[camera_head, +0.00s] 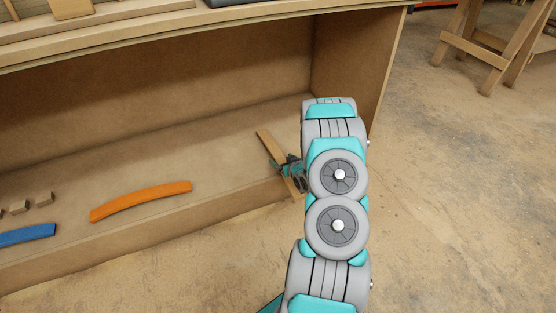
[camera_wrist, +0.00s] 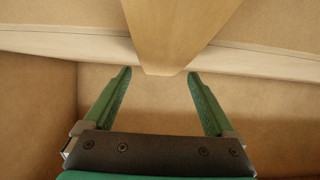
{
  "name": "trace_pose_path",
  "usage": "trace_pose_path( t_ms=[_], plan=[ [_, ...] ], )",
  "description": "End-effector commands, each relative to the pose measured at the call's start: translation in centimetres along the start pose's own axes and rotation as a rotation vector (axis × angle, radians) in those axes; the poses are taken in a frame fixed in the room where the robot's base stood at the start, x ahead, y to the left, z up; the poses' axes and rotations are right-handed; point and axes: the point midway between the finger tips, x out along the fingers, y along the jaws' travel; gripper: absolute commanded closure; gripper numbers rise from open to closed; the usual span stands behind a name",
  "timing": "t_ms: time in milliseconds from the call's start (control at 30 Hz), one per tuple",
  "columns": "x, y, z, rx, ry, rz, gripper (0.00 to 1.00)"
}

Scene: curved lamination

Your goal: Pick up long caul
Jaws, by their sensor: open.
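A long, plain wooden strip, the long caul (camera_head: 267,147), lies slanted on the lower shelf near its right end. My gripper (camera_head: 288,171) is at the strip, and my arm partly hides this spot in the head view. In the wrist view the strip (camera_wrist: 175,30) comes down from the top edge and its end shows between the two fingertips. My gripper (camera_wrist: 159,73) is open, with one green finger on each side of that end. A gap shows at both sides. I cannot tell how far the fingertips are from it in depth.
An orange curved piece (camera_head: 141,201), a blue curved piece (camera_head: 27,235) and several small wooden blocks (camera_head: 43,198) lie on the shelf to the left. The shelf's side panel (camera_head: 357,62) stands close beside my arm. A wooden trestle (camera_head: 486,60) stands at the upper right.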

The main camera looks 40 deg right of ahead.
Motion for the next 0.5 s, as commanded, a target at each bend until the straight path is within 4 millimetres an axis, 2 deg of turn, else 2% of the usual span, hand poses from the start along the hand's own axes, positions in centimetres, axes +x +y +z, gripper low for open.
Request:
trace_pose_path(
  t_ms=[300,500],
  plan=[
    [4.0,-0.1,-0.7,-0.001,0.0,-0.002,0.1],
    [4.3,-0.1,-0.7,0.0,-0.001,-0.001,0.1]
  ],
)
